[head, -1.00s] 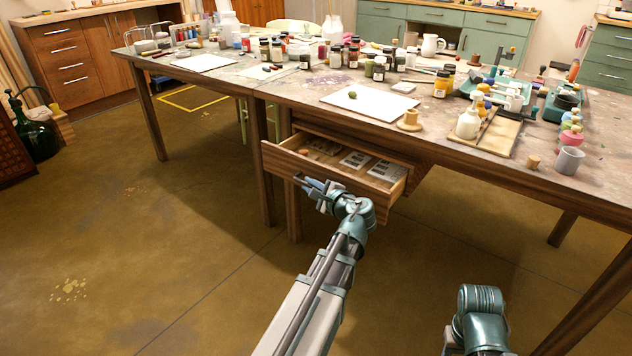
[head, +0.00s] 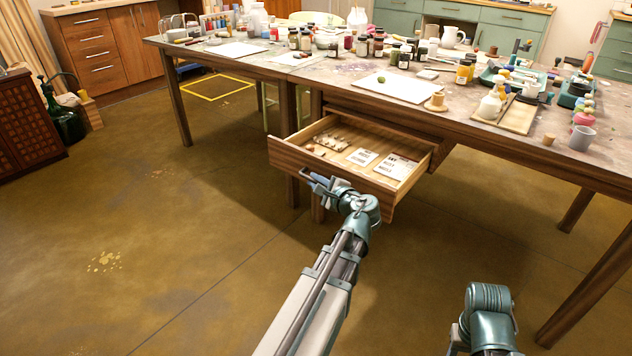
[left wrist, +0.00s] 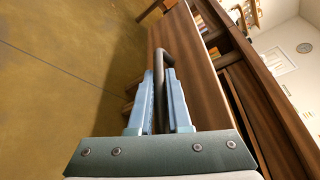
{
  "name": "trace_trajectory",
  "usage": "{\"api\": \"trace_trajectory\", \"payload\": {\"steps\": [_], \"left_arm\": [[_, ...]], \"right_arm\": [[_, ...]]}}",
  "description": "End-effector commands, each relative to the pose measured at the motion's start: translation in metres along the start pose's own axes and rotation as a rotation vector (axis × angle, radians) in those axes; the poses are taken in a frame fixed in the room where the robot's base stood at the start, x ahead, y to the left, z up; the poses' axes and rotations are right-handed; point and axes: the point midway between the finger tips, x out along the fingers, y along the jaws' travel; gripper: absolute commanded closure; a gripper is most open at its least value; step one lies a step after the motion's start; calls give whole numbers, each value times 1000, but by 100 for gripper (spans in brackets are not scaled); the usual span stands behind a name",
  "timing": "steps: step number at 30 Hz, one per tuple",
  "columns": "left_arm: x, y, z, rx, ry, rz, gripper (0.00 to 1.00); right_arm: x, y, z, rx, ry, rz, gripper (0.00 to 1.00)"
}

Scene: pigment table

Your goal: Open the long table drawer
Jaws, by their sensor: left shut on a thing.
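The long table drawer (head: 340,185) is pulled well out from under the worktable (head: 480,135), and its inside shows. Small dark items lie in its left part and printed cards (head: 395,166) in its right part. My left gripper (head: 310,178) is at the drawer front in the head view. In the left wrist view, its two blue fingers (left wrist: 160,98) are shut on the dark bar handle (left wrist: 161,60) of the wooden drawer front (left wrist: 192,70). My right arm shows at the lower right of the head view, but its gripper is not visible.
The tabletop holds jars, a white sheet (head: 408,87), a wooden board with bottles and a grey cup (head: 581,138). Table legs (head: 317,190) stand behind the drawer. The floor (head: 150,240) left of my arm is clear.

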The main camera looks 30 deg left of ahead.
Motion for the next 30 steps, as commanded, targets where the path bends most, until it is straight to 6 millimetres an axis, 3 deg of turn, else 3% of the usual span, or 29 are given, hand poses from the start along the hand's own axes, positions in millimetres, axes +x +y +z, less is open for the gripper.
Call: {"api": "trace_trajectory", "payload": {"steps": [1, 2, 3, 12, 16, 30], "left_arm": [[0, 0, -1, 0, 2, 0, 100], [0, 0, -1, 0, 2, 0, 78], [0, 0, -1, 0, 2, 0, 72], [-1, 0, 0, 0, 1, 0, 72], [-12, -1, 0, 1, 3, -2, 72], [-107, -1, 1, 1, 5, -2, 72]], "right_arm": [[0, 0, 0, 0, 0, 0, 50], [0, 0, 0, 0, 0, 0, 50], [0, 0, 0, 0, 0, 0, 50], [0, 0, 0, 0, 0, 0, 50], [-3, 0, 0, -1, 0, 0, 50], [-24, 2, 1, -6, 0, 0, 50]]}}
